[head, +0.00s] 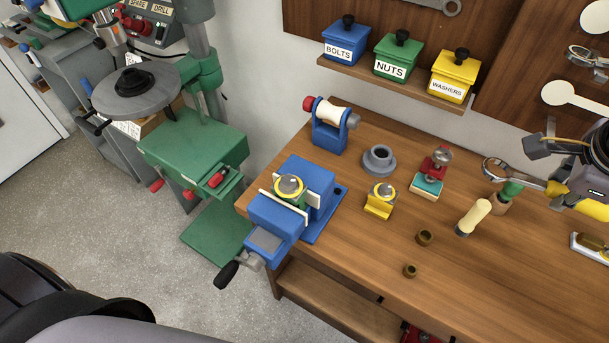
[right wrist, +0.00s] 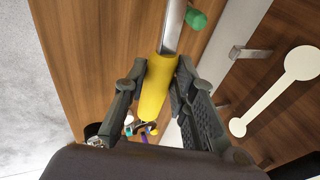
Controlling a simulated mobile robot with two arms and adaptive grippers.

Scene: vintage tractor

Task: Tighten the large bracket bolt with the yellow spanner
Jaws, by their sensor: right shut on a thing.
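The yellow spanner has a yellow handle (head: 556,188) and a silver ring head (head: 495,168). My right gripper (head: 572,172) is shut on the handle, which also shows between its fingers in the right wrist view (right wrist: 155,88). The head is above the bench, pointing left, apart from the bolts. A large round grey bolt head (head: 289,185) with a yellow ring sits on a green piece clamped in the blue vise (head: 275,235). A smaller similar bolt (head: 383,190) sits on a yellow bracket (head: 379,208) on the bench. My left gripper is not in view.
Labelled bins (head: 398,56) line a shelf behind. A green drill stand (head: 195,148) is left.

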